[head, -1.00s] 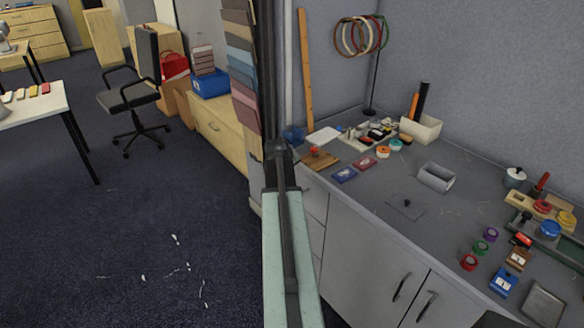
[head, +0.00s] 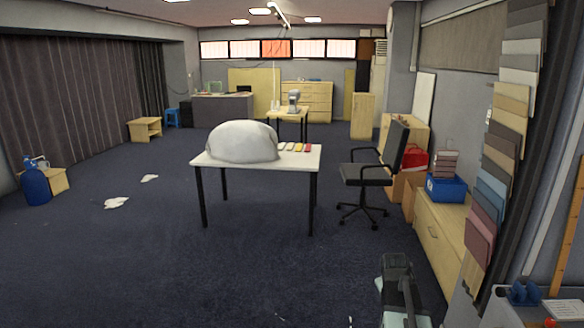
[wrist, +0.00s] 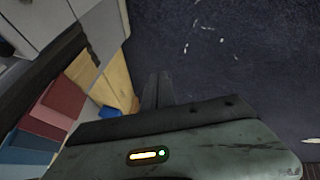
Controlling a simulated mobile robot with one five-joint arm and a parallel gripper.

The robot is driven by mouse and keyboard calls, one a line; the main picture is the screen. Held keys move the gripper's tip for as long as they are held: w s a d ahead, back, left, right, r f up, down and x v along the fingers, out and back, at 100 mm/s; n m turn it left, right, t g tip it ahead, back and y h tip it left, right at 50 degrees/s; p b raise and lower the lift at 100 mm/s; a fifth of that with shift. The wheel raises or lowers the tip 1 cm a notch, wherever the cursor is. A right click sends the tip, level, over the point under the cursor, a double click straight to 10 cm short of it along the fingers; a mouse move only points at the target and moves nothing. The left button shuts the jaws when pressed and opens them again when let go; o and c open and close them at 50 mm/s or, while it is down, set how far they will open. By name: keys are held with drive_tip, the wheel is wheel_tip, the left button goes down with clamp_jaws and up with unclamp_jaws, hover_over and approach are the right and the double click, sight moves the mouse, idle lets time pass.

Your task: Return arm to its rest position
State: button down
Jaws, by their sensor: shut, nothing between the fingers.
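My gripper (wrist: 158,78) shows in the wrist view as two dark fingers close together, shut with nothing between them. It points out over the dark blue carpet (wrist: 215,75), beside the wooden cabinet and the hanging colour samples (wrist: 58,105). In the head view my arm (head: 398,285) stands low at the bottom, right of centre, in front of the carpet. The arm's lower part is cut off by the frame edge.
A white table (head: 305,161) with a large pale lump (head: 243,141) stands mid-room. A black office chair (head: 375,172) is to its right. A low wooden cabinet (head: 438,240) and hanging samples (head: 492,205) line the right side. Carpet in front of the table is largely clear.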

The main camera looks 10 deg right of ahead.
drive_tip(key=s+a+r+n+g+y+p, duration=0.1)
drive_tip(key=s+a+y+p, duration=0.1)
drive_tip(key=a, duration=1.3)
drive_tip(key=s+a+r+n+g+y+p, duration=0.1)
drive_tip(key=a+p, duration=0.1)
drive_tip(key=a, duration=1.2)
drive_tip(key=s+a+f+m+g+y, duration=0.1)
drive_tip(key=s+a+m+g, duration=0.1)
drive_tip(key=s, duration=0.6)
drive_tip(key=shift+a+g, duration=0.5)
drive_tip(key=shift+a, duration=0.3)
drive_tip(key=shift+d+f, duration=0.1)
